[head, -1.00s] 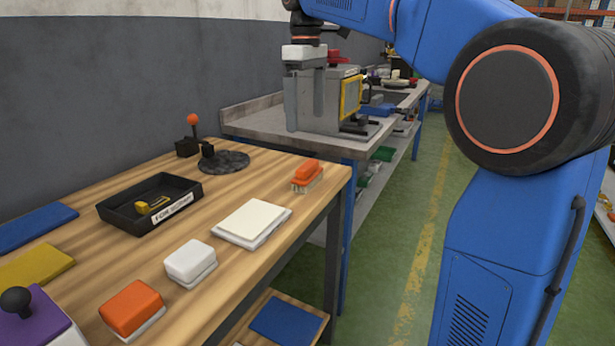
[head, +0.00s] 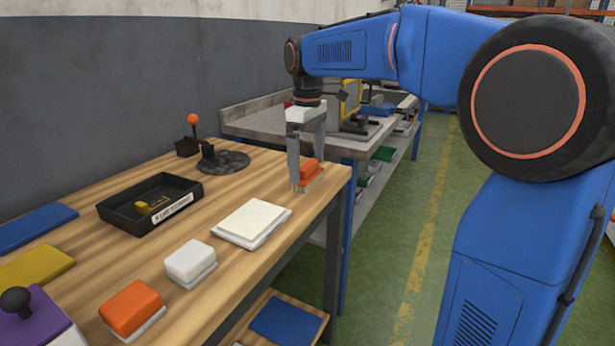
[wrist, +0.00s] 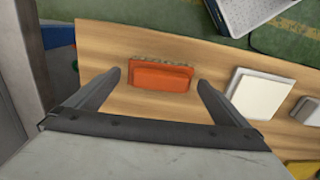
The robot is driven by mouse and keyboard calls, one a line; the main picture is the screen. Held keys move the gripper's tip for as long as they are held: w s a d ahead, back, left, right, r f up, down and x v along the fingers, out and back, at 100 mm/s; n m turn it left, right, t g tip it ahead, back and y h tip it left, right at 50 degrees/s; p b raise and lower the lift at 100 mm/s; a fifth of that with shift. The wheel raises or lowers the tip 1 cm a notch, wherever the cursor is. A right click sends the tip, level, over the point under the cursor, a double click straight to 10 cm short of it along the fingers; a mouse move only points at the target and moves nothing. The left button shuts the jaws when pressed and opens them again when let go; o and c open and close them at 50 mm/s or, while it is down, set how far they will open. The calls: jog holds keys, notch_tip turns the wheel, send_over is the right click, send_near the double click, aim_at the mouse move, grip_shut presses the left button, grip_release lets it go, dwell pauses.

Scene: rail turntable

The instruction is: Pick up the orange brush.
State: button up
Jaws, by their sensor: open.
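The orange brush (head: 309,171) lies on the wooden table near its far right corner, bristles down. In the head view my gripper (head: 308,187) points down at the brush, and its near finger hides part of it. In the wrist view the orange brush (wrist: 160,76) appears ahead of and between the fingers. My gripper (wrist: 157,78) is open there, with one finger to each side and a gap between each finger and the brush. Nothing is held.
A white block on a pale base (head: 252,222), a smaller white block (head: 190,262) and an orange-topped block (head: 131,307) stand along the table's front edge. A black tray (head: 120,213) with a yellow item lies further left. A grey workbench (head: 262,122) stands behind.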

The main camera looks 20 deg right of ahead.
aim_at(307, 164)
jog(key=shift+f, duration=0.95)
jog(key=c, duration=1)
jog(key=shift+r, duration=0.15)
notch_tip(307, 164, up, 10)
jog(key=shift+f, duration=0.1)
jog(key=shift+o, duration=0.9)
